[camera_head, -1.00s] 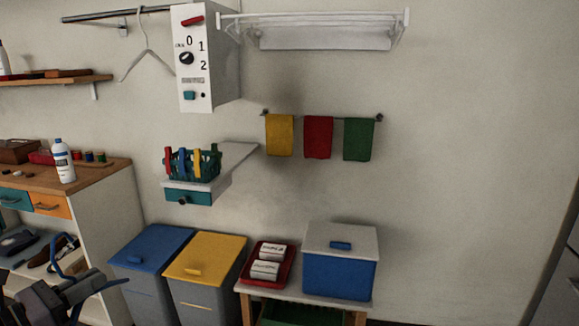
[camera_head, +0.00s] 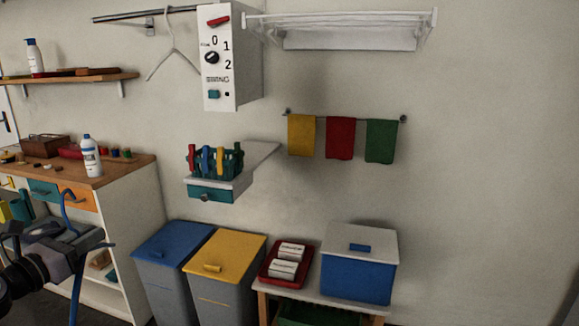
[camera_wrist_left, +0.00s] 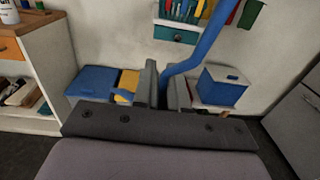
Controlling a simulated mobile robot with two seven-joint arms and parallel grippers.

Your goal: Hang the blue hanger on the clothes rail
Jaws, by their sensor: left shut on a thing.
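My left gripper (camera_head: 92,240) is at the lower left of the head view, shut on the blue hanger (camera_head: 66,206). The hanger's hook end rises above the fingers and another part hangs below them. In the left wrist view the hanger (camera_wrist_left: 207,42) is a thick blue bar running up and right from between the fingers (camera_wrist_left: 164,85). The dark metal clothes rail (camera_head: 180,10) is on the wall at the upper left, well above the gripper. A white hanger (camera_head: 174,51) hangs on it. My right gripper is not in view.
A white control box (camera_head: 230,85) hides the rail's right part. A white drying rack (camera_head: 345,20) is to its right. A shelf (camera_head: 70,78) sits left, below the rail. A wooden-topped cabinet (camera_head: 110,176) stands behind the gripper. Blue and yellow bins (camera_head: 165,240) stand on the floor.

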